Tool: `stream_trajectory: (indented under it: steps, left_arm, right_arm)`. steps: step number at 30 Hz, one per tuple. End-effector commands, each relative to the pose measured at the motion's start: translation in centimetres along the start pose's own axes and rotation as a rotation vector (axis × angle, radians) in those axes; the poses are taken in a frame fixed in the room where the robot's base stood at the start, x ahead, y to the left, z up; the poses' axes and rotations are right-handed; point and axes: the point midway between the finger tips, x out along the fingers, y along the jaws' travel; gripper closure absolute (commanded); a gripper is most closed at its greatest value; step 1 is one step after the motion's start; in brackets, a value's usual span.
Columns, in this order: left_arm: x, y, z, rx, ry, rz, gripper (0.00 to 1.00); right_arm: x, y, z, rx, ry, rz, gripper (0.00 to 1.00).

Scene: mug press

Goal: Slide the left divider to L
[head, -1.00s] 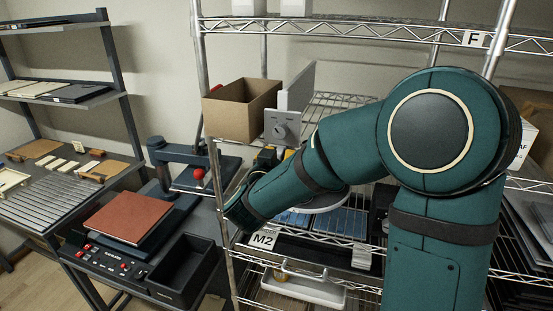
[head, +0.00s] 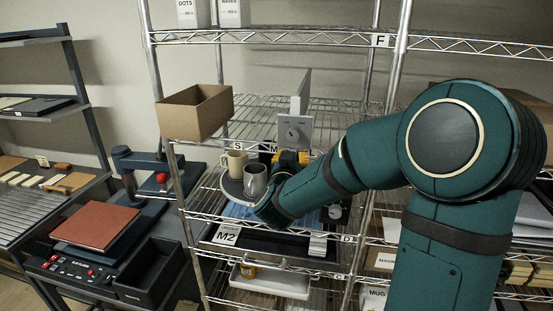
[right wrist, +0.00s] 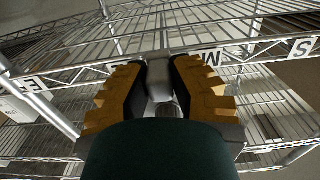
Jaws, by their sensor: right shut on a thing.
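A grey divider (head: 295,132) with a round knob on its front plate and an upright panel behind it stands at the front of the wire shelf. My right gripper (head: 289,159), yellow and black, is just below the front plate. In the right wrist view my right gripper (right wrist: 160,88) has its fingers on either side of a grey part of the divider (right wrist: 160,75) and is shut on it. Shelf-edge labels S (right wrist: 302,46) and M (right wrist: 212,59) show; another label (right wrist: 33,84) is hard to read. I cannot make out an L in the head view. My left gripper is not in view.
A cardboard box (head: 195,112) stands left of the divider on the same shelf. Below are a beige mug (head: 234,164) and a grey mug (head: 255,180). A shelf post (head: 398,55) is at the right. Wire shelf right of the divider looks clear.

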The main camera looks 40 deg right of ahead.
Motion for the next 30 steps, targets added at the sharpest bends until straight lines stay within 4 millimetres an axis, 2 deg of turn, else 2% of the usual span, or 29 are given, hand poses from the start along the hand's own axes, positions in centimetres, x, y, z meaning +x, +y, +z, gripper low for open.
stream_trajectory:
  steps: [1,6,18,19,21,30]
  left_arm:
    - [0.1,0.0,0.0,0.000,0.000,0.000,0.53]
    - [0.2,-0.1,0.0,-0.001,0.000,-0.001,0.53]
    - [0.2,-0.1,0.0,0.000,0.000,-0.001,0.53]
    - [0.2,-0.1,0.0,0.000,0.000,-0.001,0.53]
    - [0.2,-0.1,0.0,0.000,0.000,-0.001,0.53]
    - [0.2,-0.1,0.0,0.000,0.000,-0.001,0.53]
  right_arm:
    - [0.1,0.9,-0.2,0.003,0.006,0.006,1.00]
    - [0.1,2.0,-0.3,0.002,0.008,0.004,1.00]
    - [0.2,2.5,-0.3,0.002,0.008,0.007,1.00]
    - [0.2,2.5,-0.3,0.002,0.008,0.007,0.74]
    - [0.1,2.5,-0.3,0.002,0.008,0.007,0.49]
    - [0.0,2.3,-0.1,0.000,0.003,0.002,0.47]
